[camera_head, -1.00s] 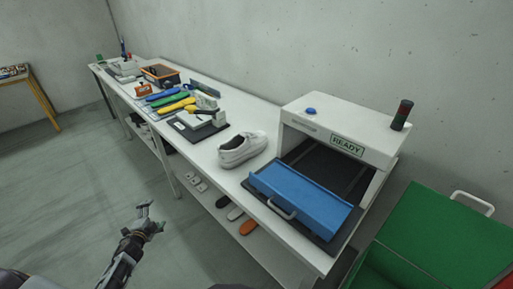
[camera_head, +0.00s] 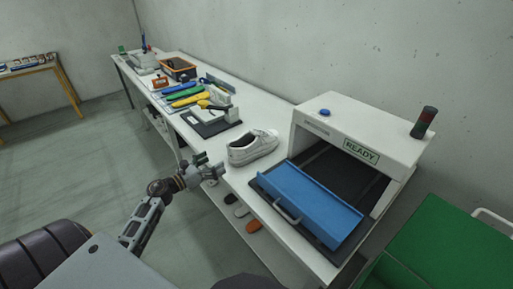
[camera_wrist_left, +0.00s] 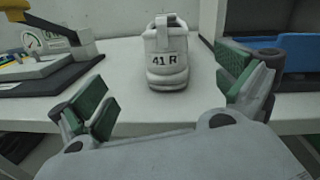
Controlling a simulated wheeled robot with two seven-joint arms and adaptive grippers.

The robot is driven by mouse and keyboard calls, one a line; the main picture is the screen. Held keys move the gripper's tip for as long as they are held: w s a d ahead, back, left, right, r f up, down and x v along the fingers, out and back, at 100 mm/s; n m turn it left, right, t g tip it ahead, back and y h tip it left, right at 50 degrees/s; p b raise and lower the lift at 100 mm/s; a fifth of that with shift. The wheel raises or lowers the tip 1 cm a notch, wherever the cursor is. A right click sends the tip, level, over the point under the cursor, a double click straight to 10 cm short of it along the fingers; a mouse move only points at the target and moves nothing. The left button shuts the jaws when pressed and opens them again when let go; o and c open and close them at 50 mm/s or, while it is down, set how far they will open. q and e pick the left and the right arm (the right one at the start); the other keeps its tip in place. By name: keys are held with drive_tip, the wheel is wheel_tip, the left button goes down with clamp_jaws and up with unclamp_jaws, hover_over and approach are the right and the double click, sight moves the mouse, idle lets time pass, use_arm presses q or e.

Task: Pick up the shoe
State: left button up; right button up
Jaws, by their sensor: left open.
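A white shoe (camera_head: 253,146) stands upright on the white bench, just left of the machine with the READY sign. In the left wrist view the shoe (camera_wrist_left: 168,52) shows its heel, with a label reading 41 R. My left gripper (camera_head: 217,170) is open and empty at the bench's front edge, short of the shoe and apart from it. In the left wrist view its green-padded fingers (camera_wrist_left: 168,92) are spread wide, with the shoe beyond and between them. My right gripper is not in view.
The machine (camera_head: 361,141) has a blue tray (camera_head: 309,203) with a handle right of the shoe. A dark pad with a grey device (camera_head: 211,119) stands to the left, with coloured tools (camera_head: 184,96) behind. A green bin (camera_head: 440,243) is at the right. Items lie on the lower shelf.

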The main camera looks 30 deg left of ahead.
use_arm(q)
drive_tip(key=m, duration=0.2)
drive_tip(key=shift+s+d+m, duration=0.1)
drive_tip(key=shift+d+m, duration=0.2)
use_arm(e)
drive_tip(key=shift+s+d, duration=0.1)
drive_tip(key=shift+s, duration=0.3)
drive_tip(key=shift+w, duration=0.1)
